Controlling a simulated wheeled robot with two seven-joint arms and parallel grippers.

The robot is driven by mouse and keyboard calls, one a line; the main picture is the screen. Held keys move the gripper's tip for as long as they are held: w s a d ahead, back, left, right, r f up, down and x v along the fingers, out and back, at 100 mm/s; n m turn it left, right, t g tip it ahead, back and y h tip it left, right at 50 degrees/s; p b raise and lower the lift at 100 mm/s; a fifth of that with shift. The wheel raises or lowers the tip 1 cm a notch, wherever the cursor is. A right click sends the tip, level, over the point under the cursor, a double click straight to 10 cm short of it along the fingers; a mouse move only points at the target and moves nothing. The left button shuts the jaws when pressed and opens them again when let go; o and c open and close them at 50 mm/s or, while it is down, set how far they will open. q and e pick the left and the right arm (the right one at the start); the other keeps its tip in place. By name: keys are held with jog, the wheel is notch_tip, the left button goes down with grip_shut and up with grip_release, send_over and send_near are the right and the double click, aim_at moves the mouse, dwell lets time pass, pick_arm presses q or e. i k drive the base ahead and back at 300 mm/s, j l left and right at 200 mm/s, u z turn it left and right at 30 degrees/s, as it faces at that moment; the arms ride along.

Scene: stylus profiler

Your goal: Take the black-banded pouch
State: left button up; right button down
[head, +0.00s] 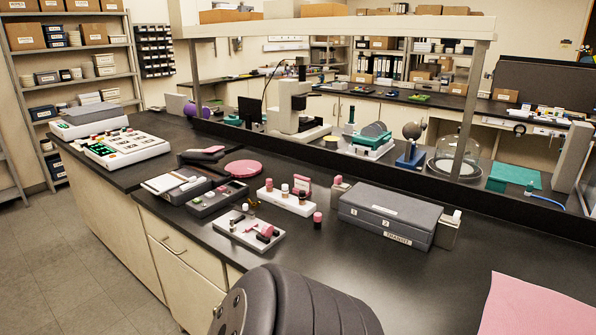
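I cannot make out a black-banded pouch for certain. A flat pink and black item (208,150) lies at the back left of the bench group, too small to identify. A pink round pad (247,168) lies to its right. Neither gripper is in view. A dark ribbed part, apparently of my own arm, fills the bottom middle and hides some of the bench's front.
On the black bench (420,285) stand a grey case (385,208) labelled TRANSIT, a white rack (290,204) of pink-capped bottles, a light tray (238,230) and a dark tray (205,207). A pink sheet (535,305) lies at right. The bench between case and sheet is clear.

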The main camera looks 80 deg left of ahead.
aim_at(158, 185)
jog(key=u, duration=3.55)
